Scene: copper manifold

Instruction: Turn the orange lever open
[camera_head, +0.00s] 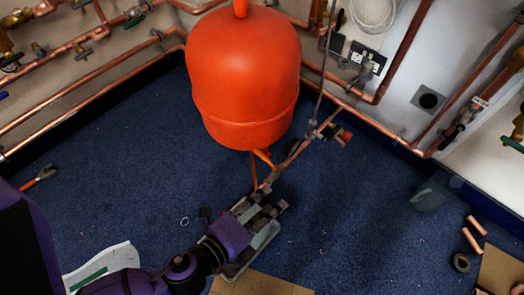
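A small orange-red piece (345,136), which looks like the lever, sits beside a dark round fitting just right of the big orange tank (243,80). It is too small to tell its angle. A thin copper pipe (292,158) runs from near this fitting down-left toward my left gripper (272,197). The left gripper is low in front of the tank, below and left of the orange-red piece and apart from it. Its fingers point up and right near the pipe's lower end. Whether they are spread, or touch the pipe, is unclear. My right gripper is out of view.
Copper pipes (90,90) with valves line the walls on both sides. A clear tub (432,193), short copper pieces (473,238) and a black ring (460,262) lie at the right. A red-handled tool (40,177) lies at the left. Much blue floor is clear.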

